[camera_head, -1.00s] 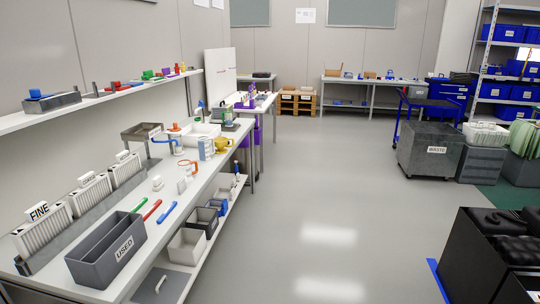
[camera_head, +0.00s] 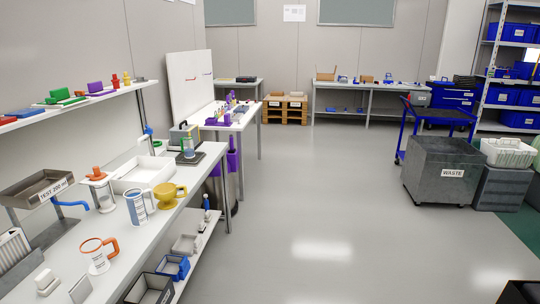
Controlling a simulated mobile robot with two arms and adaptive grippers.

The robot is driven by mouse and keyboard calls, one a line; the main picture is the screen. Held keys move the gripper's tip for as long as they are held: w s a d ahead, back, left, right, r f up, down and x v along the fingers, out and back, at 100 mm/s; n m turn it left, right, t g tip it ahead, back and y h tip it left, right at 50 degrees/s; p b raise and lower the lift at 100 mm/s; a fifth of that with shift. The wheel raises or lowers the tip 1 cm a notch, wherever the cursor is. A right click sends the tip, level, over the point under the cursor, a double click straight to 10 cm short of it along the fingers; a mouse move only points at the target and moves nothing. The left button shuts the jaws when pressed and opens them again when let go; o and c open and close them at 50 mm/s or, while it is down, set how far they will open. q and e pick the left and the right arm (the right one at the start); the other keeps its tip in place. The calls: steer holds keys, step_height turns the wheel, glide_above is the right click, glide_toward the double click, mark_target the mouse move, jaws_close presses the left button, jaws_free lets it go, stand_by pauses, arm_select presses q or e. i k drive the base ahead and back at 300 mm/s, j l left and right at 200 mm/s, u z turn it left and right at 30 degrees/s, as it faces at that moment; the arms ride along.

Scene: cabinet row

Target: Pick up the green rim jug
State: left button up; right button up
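I cannot pick out the green rim jug for certain. A small clear vessel with some green and blue (camera_head: 187,148) stands on a dark plate (camera_head: 203,156) at the far part of the left bench; it is too small to tell what it is. Nearer on the bench are a jug with an orange rim and handle (camera_head: 97,257) and a white and blue jug (camera_head: 137,207). A yellow cup-like dripper (camera_head: 169,195) stands beside the blue jug. Neither of my grippers is in view.
A white tub (camera_head: 142,176) and a stand labelled TEST 200 ml (camera_head: 39,187) are on the bench. Bins sit on its lower shelf (camera_head: 203,228). A grey waste cart (camera_head: 440,172) stands right. The floor (camera_head: 325,210) between is clear.

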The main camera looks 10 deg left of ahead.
mark_target(188, 144)
steer(key=i+u, duration=0.25)
steer(key=i, duration=0.35)
steer(key=i+l+u, duration=0.1)
steer(key=i+u, duration=0.15)
steer(key=i, duration=0.3)
steer(key=i+l+u, duration=0.3)
steer(key=i, duration=0.25)
